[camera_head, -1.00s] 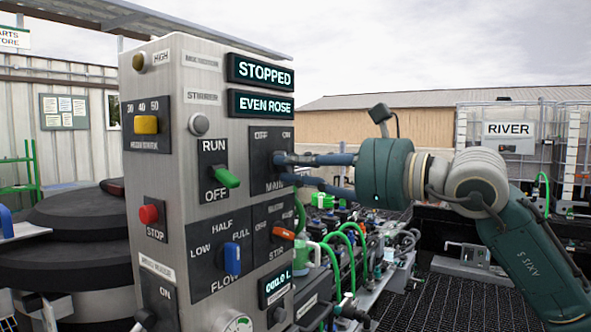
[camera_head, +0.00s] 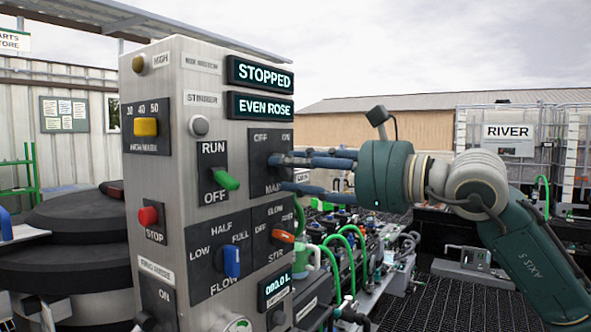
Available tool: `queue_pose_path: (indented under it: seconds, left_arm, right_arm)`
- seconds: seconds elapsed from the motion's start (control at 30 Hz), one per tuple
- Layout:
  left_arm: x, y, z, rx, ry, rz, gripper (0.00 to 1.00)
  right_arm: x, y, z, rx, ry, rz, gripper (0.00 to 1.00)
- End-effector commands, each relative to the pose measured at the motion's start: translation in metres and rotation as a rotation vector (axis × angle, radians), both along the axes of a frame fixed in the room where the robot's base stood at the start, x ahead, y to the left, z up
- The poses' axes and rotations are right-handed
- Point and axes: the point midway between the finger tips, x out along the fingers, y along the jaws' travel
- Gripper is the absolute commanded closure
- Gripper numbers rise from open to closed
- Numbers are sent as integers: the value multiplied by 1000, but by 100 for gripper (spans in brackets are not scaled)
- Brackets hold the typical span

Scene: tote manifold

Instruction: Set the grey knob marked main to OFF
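The dark plate marked MAIN (camera_head: 258,150), with OFF at its upper left and ON at its upper right, is on the front of the grey control panel. My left gripper is not in view.
Close around the plate are a green RUN/OFF knob (camera_head: 226,179), an orange knob (camera_head: 283,236), a blue FLOW knob (camera_head: 232,261) and a red STOP button (camera_head: 148,216). A display (camera_head: 260,73) above reads STOPPED. Green hoses (camera_head: 347,255) stand below my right arm.

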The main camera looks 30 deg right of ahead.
Motion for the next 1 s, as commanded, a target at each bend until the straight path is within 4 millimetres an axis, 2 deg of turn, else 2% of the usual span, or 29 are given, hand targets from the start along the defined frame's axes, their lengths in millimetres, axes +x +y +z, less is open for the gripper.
queue_pose_path:
  seconds: [0.37, 0.67, 1.0]
  left_arm:
    - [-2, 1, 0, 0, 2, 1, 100]
    - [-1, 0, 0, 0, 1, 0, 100]
    - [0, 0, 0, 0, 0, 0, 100]
  right_arm:
    - [-2, -1, -1, 3, 3, 1, 61]
    - [-20, -8, -2, 2, 5, 1, 61]
    - [-75, -31, 0, 5, -2, 2, 61]
